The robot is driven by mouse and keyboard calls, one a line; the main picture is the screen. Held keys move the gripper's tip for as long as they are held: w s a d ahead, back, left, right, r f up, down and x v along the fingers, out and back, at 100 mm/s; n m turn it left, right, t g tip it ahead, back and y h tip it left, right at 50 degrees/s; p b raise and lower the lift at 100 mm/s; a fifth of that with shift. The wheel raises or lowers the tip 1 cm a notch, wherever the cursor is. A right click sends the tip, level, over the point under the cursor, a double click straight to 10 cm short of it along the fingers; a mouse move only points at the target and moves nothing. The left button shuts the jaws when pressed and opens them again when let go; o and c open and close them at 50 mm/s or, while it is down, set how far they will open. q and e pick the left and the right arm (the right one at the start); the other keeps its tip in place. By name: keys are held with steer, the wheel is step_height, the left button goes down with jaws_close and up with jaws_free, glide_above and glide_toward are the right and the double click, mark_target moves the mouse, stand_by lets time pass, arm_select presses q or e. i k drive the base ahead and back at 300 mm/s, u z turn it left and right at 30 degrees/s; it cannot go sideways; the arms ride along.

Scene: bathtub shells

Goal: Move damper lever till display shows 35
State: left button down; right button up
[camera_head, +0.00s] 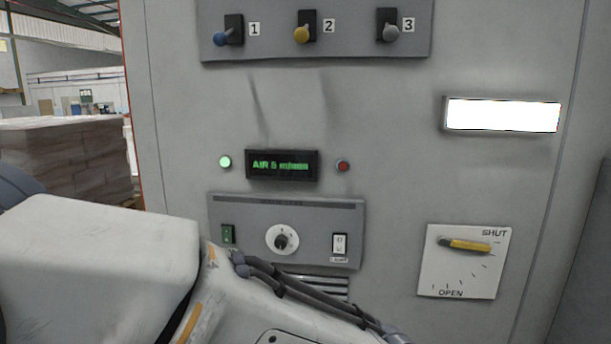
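The damper lever (468,245) has a yellow handle and sits on a white plate (432,262) at the lower right of the grey panel. It lies nearly level, with its handle end close to the SHUT label at the top; OPEN is marked at the bottom. The display (282,165) is a dark box with green text that seems to read AIR 5, followed by a blurred unit. My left arm comes in from the left and crosses the bottom of the view; its gripper fingers are not seen. My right gripper is not in view.
Three numbered switches (303,33) sit at the top. A green lamp (225,162) and a red lamp (343,166) flank the display. A control box (347,212) with a knob (282,240) and rocker switches is below. A lit white lamp (502,115) is above the lever plate.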

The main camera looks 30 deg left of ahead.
mark_target(442, 241)
steer(key=u, duration=0.05)
steer(key=k, duration=0.65)
steer(key=z, duration=0.45)
steer(key=i, duration=1.25)
steer(key=u, duration=0.5)
